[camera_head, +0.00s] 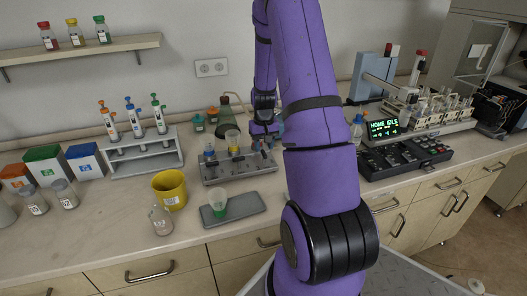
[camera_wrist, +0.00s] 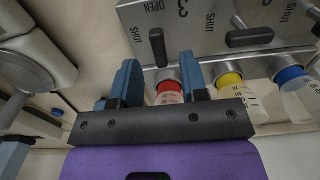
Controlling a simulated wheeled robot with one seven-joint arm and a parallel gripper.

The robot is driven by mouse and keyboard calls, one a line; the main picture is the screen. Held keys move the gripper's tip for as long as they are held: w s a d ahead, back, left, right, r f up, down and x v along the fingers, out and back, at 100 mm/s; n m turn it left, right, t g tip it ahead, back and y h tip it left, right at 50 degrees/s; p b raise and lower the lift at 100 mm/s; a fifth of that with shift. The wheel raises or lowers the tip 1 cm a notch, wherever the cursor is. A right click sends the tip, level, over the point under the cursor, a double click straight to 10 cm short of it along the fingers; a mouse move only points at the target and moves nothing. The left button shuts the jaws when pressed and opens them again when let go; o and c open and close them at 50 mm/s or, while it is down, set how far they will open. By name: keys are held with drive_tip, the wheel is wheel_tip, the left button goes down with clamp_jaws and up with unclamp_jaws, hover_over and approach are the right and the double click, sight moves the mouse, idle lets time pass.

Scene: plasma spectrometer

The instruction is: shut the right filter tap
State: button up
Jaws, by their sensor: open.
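The filter stand (camera_head: 240,170) is a grey block on the bench, with colour-marked cups. My gripper (camera_head: 263,137) is over its right end in the head view. In the wrist view my gripper (camera_wrist: 158,62) is open, with blue fingers on either side of a black tap lever (camera_wrist: 157,45); contact cannot be told. This lever, the right tap by its place on the stand, runs up and down in the picture, in line with the OPEN mark; a SHUT mark is to its left. A red-marked cup (camera_wrist: 170,88) shows between the fingers.
A second black lever (camera_wrist: 250,37) lies crosswise beside it, above yellow (camera_wrist: 230,80) and blue-marked (camera_wrist: 292,75) cups. A tray with a green-marked cup (camera_head: 218,200), yellow bucket (camera_head: 170,190) and flask (camera_head: 161,220) stand in front and left. A pipette rack (camera_head: 150,158) is farther left.

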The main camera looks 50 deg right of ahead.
sight(264, 158)
drive_tip(key=shift+f, duration=1.35)
clamp_jaws()
